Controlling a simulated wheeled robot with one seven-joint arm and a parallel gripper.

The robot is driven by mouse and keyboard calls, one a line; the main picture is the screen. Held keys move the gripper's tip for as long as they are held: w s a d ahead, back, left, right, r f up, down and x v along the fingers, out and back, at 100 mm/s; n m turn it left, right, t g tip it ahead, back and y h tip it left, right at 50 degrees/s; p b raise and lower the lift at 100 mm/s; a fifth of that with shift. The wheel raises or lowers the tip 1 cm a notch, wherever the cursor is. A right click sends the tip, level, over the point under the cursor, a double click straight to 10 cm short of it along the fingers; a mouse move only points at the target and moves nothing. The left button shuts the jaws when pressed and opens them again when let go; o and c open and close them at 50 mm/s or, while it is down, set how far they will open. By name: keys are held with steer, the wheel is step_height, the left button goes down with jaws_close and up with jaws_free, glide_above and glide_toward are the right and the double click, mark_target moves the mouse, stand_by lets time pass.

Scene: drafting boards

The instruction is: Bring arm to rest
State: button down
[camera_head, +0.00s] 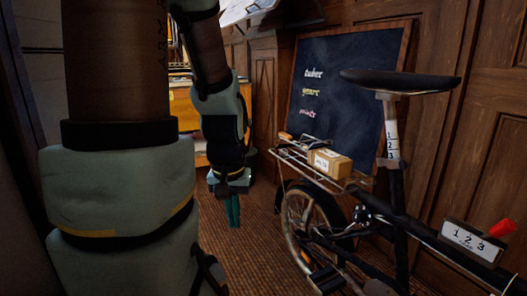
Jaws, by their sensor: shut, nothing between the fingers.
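My arm rises on the left side of the head view, and its forearm reaches down near the middle-left. My gripper (232,211) hangs pointing down above the brown floor, left of the bicycle. Its dark green fingers are together and hold nothing. The gripper is apart from the bicycle and its rack.
A bicycle (396,200) stands at right with a small box (330,163) on its rear rack. A dark board (345,85) leans on the panelled wall. A yellowish wooden cabinet (184,115) stands behind my arm. Floor (240,265) is clear below the gripper.

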step_height(320, 180, up, 34)
steer(key=p, duration=3.4)
